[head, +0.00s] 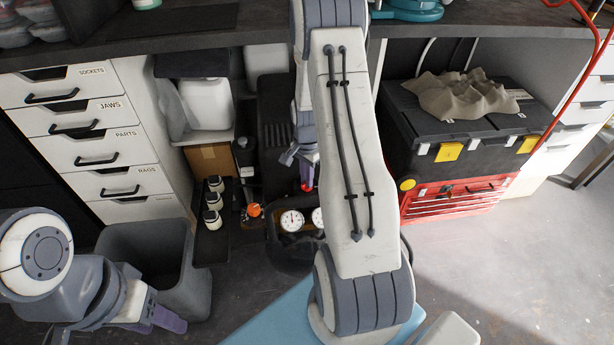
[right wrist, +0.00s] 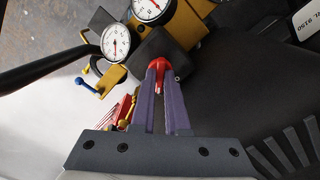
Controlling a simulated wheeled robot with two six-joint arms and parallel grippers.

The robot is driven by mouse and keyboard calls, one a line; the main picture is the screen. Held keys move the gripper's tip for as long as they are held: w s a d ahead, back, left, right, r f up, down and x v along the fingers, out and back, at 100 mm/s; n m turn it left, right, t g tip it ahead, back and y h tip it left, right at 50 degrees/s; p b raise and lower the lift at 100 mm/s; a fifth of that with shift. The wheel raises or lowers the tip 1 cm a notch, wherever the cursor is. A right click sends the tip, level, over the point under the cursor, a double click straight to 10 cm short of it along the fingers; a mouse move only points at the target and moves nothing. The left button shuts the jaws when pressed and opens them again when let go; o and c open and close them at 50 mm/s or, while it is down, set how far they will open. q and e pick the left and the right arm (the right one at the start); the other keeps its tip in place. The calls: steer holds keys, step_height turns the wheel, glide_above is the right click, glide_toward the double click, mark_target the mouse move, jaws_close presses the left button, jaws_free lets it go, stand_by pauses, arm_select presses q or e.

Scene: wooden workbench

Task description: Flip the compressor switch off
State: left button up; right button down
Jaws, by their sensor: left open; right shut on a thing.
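The compressor stands under the bench, with a black body, two round white gauges (head: 291,220) and a dark switch box (right wrist: 170,55) that shows in the right wrist view. The red switch lever (right wrist: 157,65) sticks out of that box. My right gripper (right wrist: 164,78) has its purple fingertips closed on the lever. In the head view my right gripper (head: 303,160) is partly hidden behind my arm, with a bit of red at its tips. I cannot tell which position the switch is in. My left gripper (head: 168,318) is open and empty at the lower left, away from the compressor.
White drawers (head: 88,130) and a grey bin (head: 165,260) stand left of the compressor. A shelf with several small jars (head: 212,200) is beside it. A black toolbox (head: 455,140) with a crumpled cloth (head: 462,95) on top is at right.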

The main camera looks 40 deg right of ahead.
steer(key=n+p, duration=0.3)
steer(key=n, duration=0.1)
steer(key=shift+r+n, duration=0.15)
steer(key=shift+n, duration=0.25)
steer(key=n+p, duration=0.2)
steer(key=n, duration=0.3)
steer(key=shift+n, duration=0.3)
steer(key=c, duration=0.9)
jaws_free()
step_height(320, 180, up, 10)
steer(key=shift+r+p, duration=0.15)
steer(key=shift+p, duration=0.85)
